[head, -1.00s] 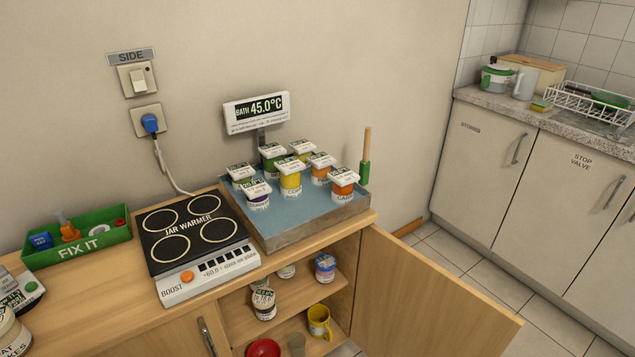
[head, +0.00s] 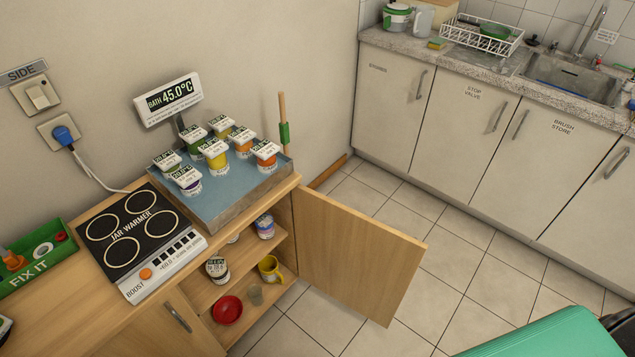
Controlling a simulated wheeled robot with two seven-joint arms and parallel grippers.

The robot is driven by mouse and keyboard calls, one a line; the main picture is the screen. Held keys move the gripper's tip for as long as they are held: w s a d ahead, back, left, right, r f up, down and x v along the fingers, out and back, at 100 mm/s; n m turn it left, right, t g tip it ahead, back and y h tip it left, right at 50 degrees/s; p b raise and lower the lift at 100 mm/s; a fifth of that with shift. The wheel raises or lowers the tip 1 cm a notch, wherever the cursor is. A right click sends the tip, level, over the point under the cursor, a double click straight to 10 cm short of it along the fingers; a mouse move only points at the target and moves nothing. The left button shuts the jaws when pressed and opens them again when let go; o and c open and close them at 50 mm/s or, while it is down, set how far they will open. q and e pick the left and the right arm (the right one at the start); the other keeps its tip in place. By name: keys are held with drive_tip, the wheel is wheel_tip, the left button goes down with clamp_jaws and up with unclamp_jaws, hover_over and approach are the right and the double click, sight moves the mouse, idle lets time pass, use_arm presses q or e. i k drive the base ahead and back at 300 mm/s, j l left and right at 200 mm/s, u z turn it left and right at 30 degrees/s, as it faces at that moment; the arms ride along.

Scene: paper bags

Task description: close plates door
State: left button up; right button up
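A wooden cupboard door (head: 355,255) stands wide open on the right side of the low wooden cabinet, swung out over the tiled floor. No label saying plates shows on the face in view. Neither of my grippers is in view.
A water bath (head: 233,202) with several lidded jars and a jar warmer (head: 130,236) sit on the cabinet top. A green surface (head: 562,335) fills the lower right corner. Tiled floor (head: 430,215) lies clear between the door and the sink units (head: 475,125).

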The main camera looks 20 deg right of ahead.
sight(368, 266)
drive_tip(key=k+j+u, duration=0.2)
drive_tip(key=k, duration=0.45)
drive_tip(key=u, duration=0.4)
drive_tip(key=l+u, duration=0.1)
drive_tip(key=u, duration=0.35)
drive_tip(key=l+u, duration=0.1)
drive_tip(key=u, duration=0.7)
drive_tip(key=k+l, duration=0.1)
drive_tip(key=l, duration=0.3)
drive_tip(key=k+l+u, duration=0.1)
drive_tip(key=l, duration=0.3)
drive_tip(key=k+l, duration=0.15)
drive_tip(key=l, duration=0.25)
drive_tip(key=k+l+u, duration=0.15)
drive_tip(key=l, duration=0.25)
drive_tip(key=k+l, duration=0.15)
drive_tip(key=l, duration=0.25)
drive_tip(key=k+l, duration=0.15)
drive_tip(key=l, duration=0.25)
drive_tip(key=k+l, duration=0.1)
drive_tip(key=l, duration=0.3)
drive_tip(key=k+l, duration=0.15)
drive_tip(key=l, duration=0.25)
drive_tip(key=k+l, duration=0.15)
drive_tip(key=l, duration=0.25)
drive_tip(key=k+l, duration=0.1)
drive_tip(key=l, duration=0.3)
